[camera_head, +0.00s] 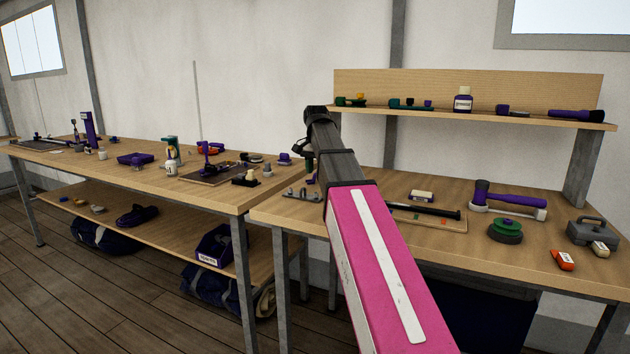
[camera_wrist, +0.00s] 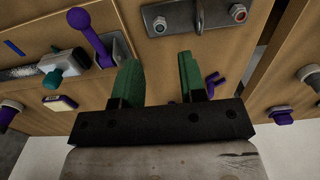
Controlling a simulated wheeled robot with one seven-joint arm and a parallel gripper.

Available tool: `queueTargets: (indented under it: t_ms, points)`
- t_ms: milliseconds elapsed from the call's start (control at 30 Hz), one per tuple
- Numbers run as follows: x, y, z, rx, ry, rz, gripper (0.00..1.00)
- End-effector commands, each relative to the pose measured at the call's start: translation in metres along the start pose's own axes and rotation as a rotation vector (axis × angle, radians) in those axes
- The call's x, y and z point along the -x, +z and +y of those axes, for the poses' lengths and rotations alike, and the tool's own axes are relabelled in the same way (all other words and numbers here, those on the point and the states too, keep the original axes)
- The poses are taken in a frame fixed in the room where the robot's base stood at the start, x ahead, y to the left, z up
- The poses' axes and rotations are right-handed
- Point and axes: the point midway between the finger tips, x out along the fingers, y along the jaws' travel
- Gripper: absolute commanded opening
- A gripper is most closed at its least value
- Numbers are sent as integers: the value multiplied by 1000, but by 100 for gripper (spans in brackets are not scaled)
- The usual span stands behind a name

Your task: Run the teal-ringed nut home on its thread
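A grey metal plate (camera_wrist: 195,14) with two nuts on it lies at the top of the wrist view. The left nut (camera_wrist: 159,24) looks to have a dark teal ring, but it is small; the right nut (camera_wrist: 239,13) has a red ring. The plate also shows in the head view (camera_head: 299,195) on the right bench, but its nuts are too small to tell apart there. My gripper (camera_wrist: 161,60) has its two green fingers apart with nothing between them. It is apart from the plate and points towards it. In the head view my arm mostly hides the gripper.
A purple-handled lever fixture (camera_wrist: 90,38) stands left of my fingers. A purple hooked piece (camera_wrist: 213,84) shows beside the right finger. A purple-headed mallet (camera_head: 505,196), green spool (camera_head: 505,228) and grey case (camera_head: 592,232) lie on the right bench. A shelf (camera_head: 440,110) rises behind.

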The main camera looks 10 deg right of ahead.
Motion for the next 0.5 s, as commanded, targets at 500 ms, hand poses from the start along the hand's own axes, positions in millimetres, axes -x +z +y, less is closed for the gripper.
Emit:
queueTargets:
  t_ms: [500]
  points:
    - [-63,1,0,1,0,0,38]
